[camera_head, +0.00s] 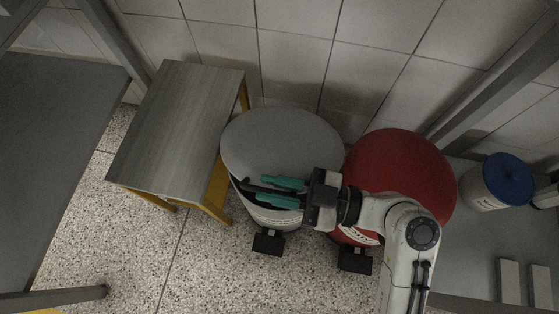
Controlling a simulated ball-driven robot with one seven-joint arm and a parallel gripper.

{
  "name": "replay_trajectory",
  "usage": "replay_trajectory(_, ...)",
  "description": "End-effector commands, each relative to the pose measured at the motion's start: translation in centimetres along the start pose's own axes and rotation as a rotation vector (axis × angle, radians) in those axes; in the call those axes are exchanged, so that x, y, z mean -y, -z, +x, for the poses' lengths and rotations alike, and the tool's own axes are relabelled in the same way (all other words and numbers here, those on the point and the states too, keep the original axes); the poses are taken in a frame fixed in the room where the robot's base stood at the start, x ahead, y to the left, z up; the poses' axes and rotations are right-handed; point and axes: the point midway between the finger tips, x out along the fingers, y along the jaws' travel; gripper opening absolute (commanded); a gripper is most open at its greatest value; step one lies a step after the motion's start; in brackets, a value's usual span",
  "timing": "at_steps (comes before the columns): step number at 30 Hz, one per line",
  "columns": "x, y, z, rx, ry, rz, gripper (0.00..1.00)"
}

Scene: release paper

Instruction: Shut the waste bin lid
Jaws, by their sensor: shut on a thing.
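A white waste bin (270,216) with a round grey lid (280,138) stands in the middle of the camera_head view. A dark gap shows under the lid's front left edge, so the lid looks slightly raised there. My gripper (271,191) reaches in from the right over the bin's front, its teal fingers pointing left. The fingers are shut on a dark strip (252,187) at the lid's front edge. The fingers hide how the strip joins the lid.
A bin with a red lid (400,165) stands close on the right, partly behind my arm. Black pedals (268,242) stick out in front. A small wood-topped table (178,125) is close on the left. A tiled wall is behind; speckled floor in front is clear.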

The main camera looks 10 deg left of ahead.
Motion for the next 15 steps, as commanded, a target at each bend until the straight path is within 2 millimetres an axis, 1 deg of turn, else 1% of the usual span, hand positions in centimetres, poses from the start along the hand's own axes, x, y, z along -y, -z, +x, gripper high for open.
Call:
replay_trajectory(1,0.7,-1.2,0.1,-0.002,0.004,0.005,0.00)
replay_trajectory(6,1.6,-2.7,0.0,-0.002,0.004,0.007,0.00)
replay_trajectory(10,1.9,-3.3,0.0,-0.002,0.004,0.009,0.00)
replay_trajectory(15,2.1,-3.6,0.0,-0.003,0.004,0.010,0.00)
